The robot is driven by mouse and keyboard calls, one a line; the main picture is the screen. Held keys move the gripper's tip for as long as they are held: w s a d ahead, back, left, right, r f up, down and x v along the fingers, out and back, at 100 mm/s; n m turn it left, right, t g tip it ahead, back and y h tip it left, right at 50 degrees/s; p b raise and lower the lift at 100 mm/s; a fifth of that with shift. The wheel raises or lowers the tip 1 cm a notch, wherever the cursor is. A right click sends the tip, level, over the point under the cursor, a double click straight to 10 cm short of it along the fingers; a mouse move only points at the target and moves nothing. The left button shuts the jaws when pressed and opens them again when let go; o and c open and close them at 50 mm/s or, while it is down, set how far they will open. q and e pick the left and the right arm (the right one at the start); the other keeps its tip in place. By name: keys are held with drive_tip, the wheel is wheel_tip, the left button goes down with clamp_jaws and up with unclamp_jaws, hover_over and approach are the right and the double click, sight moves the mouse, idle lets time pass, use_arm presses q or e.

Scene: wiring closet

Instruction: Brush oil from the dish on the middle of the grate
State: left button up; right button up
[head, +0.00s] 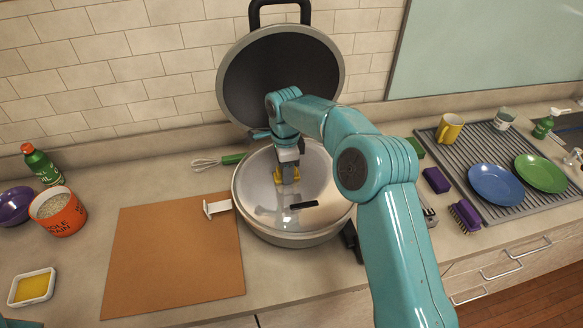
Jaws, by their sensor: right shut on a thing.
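The shallow white dish (33,287) of yellow oil sits at the front left of the counter. A round pan-like grill (250,200) stands in the middle, with its dark lid (280,75) raised behind it. Its top looks pale and shiny, and I cannot make out grate bars. My right gripper (288,176) points down over the back middle of it, with yellow fingertips shut on a small greyish thing. I cannot tell whether this is the brush, or whether it touches the surface. A short black bar (304,205) shows just in front. My left gripper is not in view.
A brown board (170,260) lies left of the grill, with a white T-shaped piece (217,208) at its edge. A drying rack (470,205) with plates is right.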

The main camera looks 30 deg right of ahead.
drive_tip(key=shift+r, duration=0.15)
drive_tip(key=shift+r, duration=0.8)
idle(0.4)
drive_tip(key=shift+s+d+r, duration=0.1)
drive_tip(key=shift+s, duration=0.2)
drive_tip(key=w+d+r, duration=0.2)
drive_tip(key=d+r, duration=0.3)
drive_tip(key=r, duration=0.1)
drive_tip(key=shift+w, duration=0.25)
drive_tip(key=shift+d+f, duration=0.1)
